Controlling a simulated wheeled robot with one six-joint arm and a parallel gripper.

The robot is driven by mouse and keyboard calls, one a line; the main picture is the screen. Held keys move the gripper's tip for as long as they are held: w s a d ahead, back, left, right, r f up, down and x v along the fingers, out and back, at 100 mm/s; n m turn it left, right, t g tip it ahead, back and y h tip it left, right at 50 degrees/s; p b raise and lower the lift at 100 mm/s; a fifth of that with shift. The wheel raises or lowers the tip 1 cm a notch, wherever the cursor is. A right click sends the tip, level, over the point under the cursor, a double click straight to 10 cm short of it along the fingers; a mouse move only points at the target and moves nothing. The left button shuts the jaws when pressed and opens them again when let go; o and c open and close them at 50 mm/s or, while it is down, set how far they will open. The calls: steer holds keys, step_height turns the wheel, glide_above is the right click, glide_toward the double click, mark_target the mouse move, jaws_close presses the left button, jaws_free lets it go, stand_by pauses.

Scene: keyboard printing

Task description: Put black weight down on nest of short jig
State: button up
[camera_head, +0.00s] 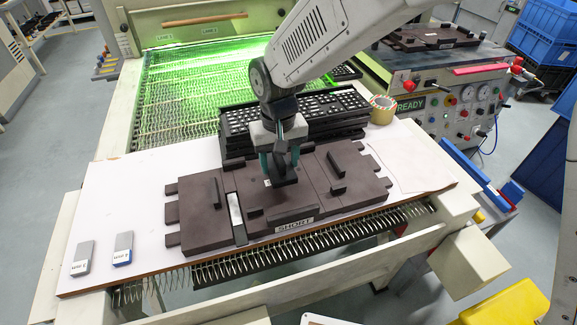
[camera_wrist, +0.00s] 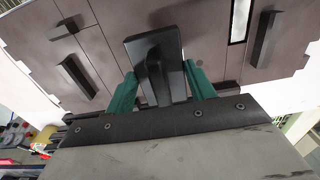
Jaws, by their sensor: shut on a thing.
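The short jig (camera_head: 330,195) is a dark brown plate with a SHORT label on its front edge, lying on the white board. It fills the upper part of the wrist view (camera_wrist: 110,35). My gripper (camera_head: 281,162) is over the middle of the jig, pointing down. Its teal fingers (camera_wrist: 160,88) are shut on the black weight (camera_wrist: 153,52), a black block with a raised grip. In the head view the weight (camera_head: 284,177) is partly hidden by the fingers. It is low over the jig; I cannot tell whether it touches. The nest is not clearly visible.
Stacked black keyboards (camera_head: 240,128) stand behind the jig. A tape roll (camera_head: 382,109) is at the right. Two small grey blocks (camera_head: 83,257) (camera_head: 123,248) lie at the front left. A metal strip (camera_head: 236,217) sits in the jig.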

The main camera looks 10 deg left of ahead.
mark_target(278, 168)
steer(key=shift+w+a, duration=0.2)
steer(key=shift+w+a+f, duration=0.15)
steer(key=shift+f, duration=1.55)
steer(key=shift+f, duration=0.1)
steer(key=o, duration=1.4)
steer(key=shift+f, duration=0.1)
step_height(278, 168, up, 12)
steer(key=shift+r, duration=0.15)
